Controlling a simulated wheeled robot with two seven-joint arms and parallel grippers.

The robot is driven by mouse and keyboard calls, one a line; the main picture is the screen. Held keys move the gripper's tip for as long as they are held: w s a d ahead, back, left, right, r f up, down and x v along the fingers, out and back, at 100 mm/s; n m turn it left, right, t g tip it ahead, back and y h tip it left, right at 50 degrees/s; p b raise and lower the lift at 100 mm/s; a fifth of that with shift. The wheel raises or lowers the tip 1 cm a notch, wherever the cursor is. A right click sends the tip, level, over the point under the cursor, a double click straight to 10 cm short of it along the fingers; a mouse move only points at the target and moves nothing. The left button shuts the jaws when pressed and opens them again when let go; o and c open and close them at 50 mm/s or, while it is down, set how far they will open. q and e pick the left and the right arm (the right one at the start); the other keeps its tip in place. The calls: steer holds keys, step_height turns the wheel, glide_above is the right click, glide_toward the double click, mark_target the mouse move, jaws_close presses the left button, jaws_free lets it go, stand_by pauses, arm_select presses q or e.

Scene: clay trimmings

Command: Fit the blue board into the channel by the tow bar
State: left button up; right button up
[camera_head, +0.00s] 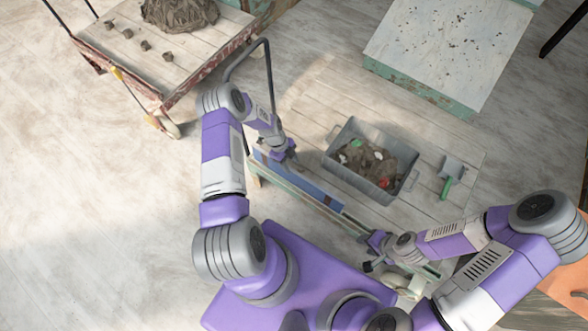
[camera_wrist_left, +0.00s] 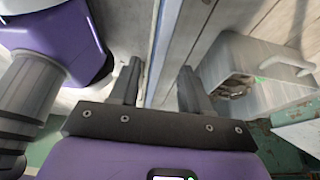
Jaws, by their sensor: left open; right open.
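The blue board (camera_head: 318,193) lies along the near edge of the cart with the grey tub, on the side toward me. Its left part runs under my left gripper (camera_head: 287,155). I cannot tell how deep it sits in the channel, which the board and arm mostly hide. The dark bent tow bar (camera_head: 268,65) rises behind my left arm. In the left wrist view my left gripper (camera_wrist_left: 159,88) is open, with a long thin edge running between its fingers. My right gripper (camera_head: 376,245) is open and empty near the right end of the cart's green near rail (camera_head: 352,221).
A grey tub (camera_head: 403,186) of clay and scraps stands on the cart's plank top, beside a green-handled scoop (camera_head: 450,173). Another cart (camera_head: 185,50) with a clay lump stands at the upper left. A pale speckled table (camera_head: 445,45) is at the upper right.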

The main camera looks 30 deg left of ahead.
arm_select(q)
steer(key=v, duration=0.4)
steer(key=shift+r+p, duration=0.2)
steer(key=shift+p, duration=0.1)
steer(key=s+d+r+n, duration=0.3)
steer(key=s+d+n, duration=0.5)
steer(key=d+n, duration=0.2)
steer(key=s+d+r+n+t, duration=0.1)
steer(key=s+d+r+n, duration=0.2)
steer(key=s+d+n, duration=0.5)
steer(key=d+n, duration=0.2)
steer(key=n, duration=0.1)
steer(key=shift+r+n, duration=0.3)
steer(key=shift+n, duration=0.1)
steer(key=shift+d, duration=0.2)
steer(key=shift+c, duration=0.4)
